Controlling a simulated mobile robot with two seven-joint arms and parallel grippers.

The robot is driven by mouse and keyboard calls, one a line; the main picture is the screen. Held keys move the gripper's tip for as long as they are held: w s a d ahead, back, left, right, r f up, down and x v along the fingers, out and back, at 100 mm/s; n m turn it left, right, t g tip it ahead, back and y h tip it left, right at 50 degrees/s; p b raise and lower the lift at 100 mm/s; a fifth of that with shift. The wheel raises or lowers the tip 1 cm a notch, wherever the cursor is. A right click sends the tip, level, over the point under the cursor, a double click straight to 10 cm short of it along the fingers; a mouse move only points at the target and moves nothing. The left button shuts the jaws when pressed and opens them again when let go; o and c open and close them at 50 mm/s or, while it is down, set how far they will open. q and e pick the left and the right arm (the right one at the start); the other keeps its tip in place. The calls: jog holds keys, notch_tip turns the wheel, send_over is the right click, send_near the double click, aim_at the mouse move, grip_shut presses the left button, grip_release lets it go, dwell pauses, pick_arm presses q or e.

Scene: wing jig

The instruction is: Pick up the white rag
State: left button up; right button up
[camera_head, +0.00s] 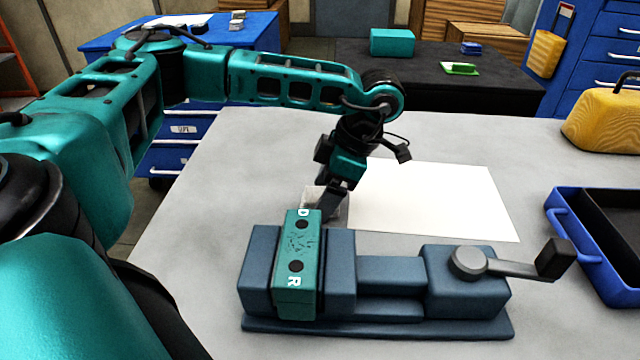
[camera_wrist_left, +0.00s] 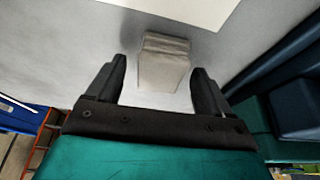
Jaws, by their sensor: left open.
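The white rag (camera_wrist_left: 163,62) is a folded, off-white cloth lying on the grey table. In the left wrist view it sits between and just beyond the two open fingers of my left gripper (camera_wrist_left: 158,82). In the head view, part of the rag (camera_head: 340,205) shows behind the vise, and my left gripper (camera_head: 328,205) points down over it and hides some of it. No clear contact between fingers and cloth shows. My right gripper is not in view.
A blue-grey vise (camera_head: 390,290) holding a teal block (camera_head: 297,262) stands directly in front of the rag. A white sheet (camera_head: 430,200) lies to the right. A blue tray (camera_head: 590,255) and a yellow case (camera_head: 605,125) are at the far right.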

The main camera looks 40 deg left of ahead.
pick_arm(q)
jog(key=shift+s+a+f, duration=0.1)
jog(key=shift+f, duration=0.25)
jog(key=shift+c, duration=0.2)
jog(key=c, duration=1)
jog(key=shift+r, duration=0.1)
